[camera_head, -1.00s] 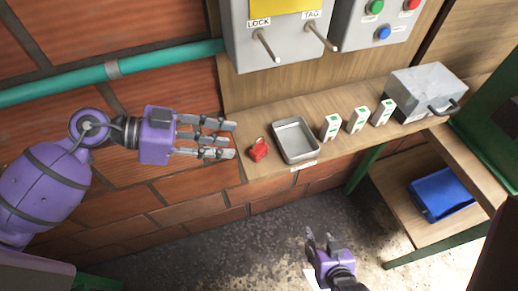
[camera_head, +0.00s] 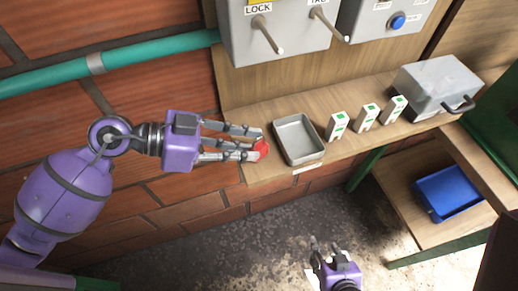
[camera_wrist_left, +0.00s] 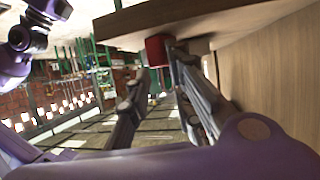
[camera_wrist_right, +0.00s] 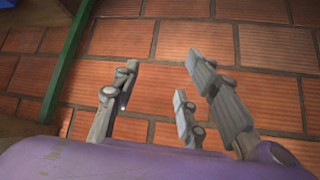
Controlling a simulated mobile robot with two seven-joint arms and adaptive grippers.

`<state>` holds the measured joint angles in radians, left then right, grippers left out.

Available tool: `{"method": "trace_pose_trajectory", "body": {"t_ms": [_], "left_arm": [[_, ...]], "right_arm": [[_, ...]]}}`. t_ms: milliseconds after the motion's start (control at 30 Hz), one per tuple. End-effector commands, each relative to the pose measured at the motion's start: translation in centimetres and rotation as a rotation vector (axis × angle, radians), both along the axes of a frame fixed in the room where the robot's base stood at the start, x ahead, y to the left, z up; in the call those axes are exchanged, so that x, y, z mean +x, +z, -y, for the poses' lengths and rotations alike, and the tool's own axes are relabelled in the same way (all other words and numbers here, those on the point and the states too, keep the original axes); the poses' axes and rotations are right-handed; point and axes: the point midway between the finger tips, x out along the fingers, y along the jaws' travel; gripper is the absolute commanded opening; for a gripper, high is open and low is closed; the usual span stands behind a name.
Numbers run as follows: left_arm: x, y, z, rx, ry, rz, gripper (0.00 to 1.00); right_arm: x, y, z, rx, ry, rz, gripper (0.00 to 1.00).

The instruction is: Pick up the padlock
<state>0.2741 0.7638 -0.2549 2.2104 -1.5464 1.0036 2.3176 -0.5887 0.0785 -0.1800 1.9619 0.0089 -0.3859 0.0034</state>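The red padlock (camera_head: 262,149) lies on the wooden shelf (camera_head: 256,172), left of a grey metal tray. My left gripper (camera_head: 257,144) reaches in from the left, with its fingertips at the padlock and partly covering it. In the left wrist view the padlock (camera_wrist_left: 156,49) shows near the fingertips (camera_wrist_left: 156,66), and the fingers are spread apart. Whether any finger touches the padlock cannot be told. My right gripper (camera_head: 324,243) is low in front of the shelf, open and empty; its spread fingers also show in the right wrist view (camera_wrist_right: 155,85).
The grey tray (camera_head: 320,157) stands just right of the padlock. Several small white-and-green boxes (camera_head: 366,115) and a grey metal case (camera_head: 434,82) are further right. Pegs (camera_head: 268,36) stick out above the shelf. A blue bin (camera_head: 447,192) sits on a lower shelf.

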Motion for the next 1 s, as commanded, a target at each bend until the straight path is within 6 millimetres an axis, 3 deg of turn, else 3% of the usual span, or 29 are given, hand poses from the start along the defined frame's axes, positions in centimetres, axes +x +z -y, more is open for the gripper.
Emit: {"method": "trace_pose_trajectory", "body": {"t_ms": [367,567,700,1000], "left_arm": [[0.0,0.0,0.0,0.0,-0.001,-0.001,0.0],[0.0,1.4,0.0,0.001,-0.002,0.004,0.0],[-0.1,3.7,0.1,0.001,-0.004,0.007,0.0],[-3.8,10.5,5.1,-0.005,-0.008,0.016,0.0]], "right_arm": [[-1.3,-0.8,0.5,-0.01,0.007,-0.027,0.4],[-1.2,-0.5,0.6,-0.012,0.01,-0.023,0.4],[-0.7,0.0,0.5,-0.011,0.009,-0.012,0.4],[1.8,3.0,-0.3,0.006,0.011,0.044,0.4]]}}
